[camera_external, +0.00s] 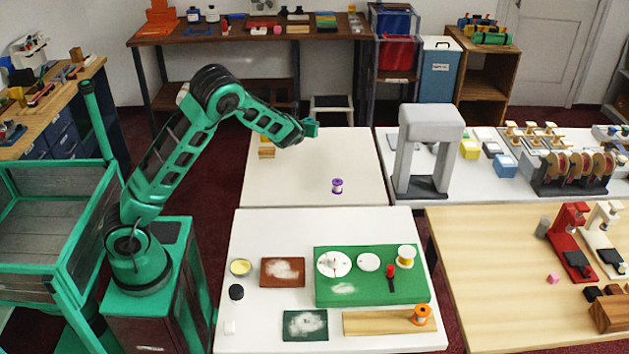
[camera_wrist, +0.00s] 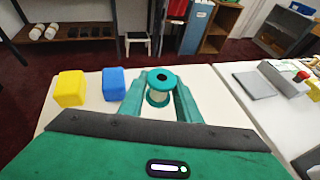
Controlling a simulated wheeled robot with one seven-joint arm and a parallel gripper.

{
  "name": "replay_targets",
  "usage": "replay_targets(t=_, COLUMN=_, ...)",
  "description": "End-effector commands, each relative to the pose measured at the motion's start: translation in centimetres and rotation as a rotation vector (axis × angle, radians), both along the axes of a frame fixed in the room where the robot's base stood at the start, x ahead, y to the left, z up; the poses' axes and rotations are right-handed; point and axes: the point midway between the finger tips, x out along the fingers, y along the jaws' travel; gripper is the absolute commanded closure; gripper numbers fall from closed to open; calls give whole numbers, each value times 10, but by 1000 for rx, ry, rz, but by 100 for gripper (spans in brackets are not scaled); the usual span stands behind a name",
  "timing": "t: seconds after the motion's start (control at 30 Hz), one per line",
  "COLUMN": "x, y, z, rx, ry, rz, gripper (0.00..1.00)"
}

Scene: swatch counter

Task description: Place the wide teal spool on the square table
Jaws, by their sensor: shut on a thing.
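In the wrist view, a wide teal spool (camera_wrist: 160,86) with a pale core stands upright between the two teal fingers of my gripper (camera_wrist: 160,97), which is shut on it. In the external view, my gripper (camera_external: 309,130) is raised above the far white table (camera_external: 345,150); the spool cannot be told apart from the teal fingers there. This table, which looks roughly square, also shows in the wrist view (camera_wrist: 215,108). A purple spool (camera_external: 337,186) stands on its front right part. I cannot tell the gap between the held spool and the tabletop.
A yellow block (camera_wrist: 70,88) and a blue block (camera_wrist: 114,84) stand to the left of my gripper. A grey arch-shaped press (camera_external: 429,150) stands on the table to the right. The near white table (camera_external: 300,226) holds a green board (camera_external: 330,288) and several small items.

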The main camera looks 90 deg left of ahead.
Motion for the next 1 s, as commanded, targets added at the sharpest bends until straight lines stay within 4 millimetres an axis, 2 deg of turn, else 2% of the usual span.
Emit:
replay_targets(t=0.07, x=-4, y=6, z=-1, rx=1, ry=0, rz=6, gripper=91)
replay_targets(t=0.17, x=2, y=5, z=-5, rx=1, ry=0, rz=7, gripper=91)
replay_targets(t=0.7, x=85, y=-44, z=-64, rx=1, ry=1, rz=8, gripper=91)
replay_targets(t=0.83, x=93, y=-49, z=-69, rx=2, ry=0, rz=9, gripper=91)
replay_targets(t=1.0, x=94, y=-50, z=-78, rx=1, ry=1, rz=10, gripper=91)
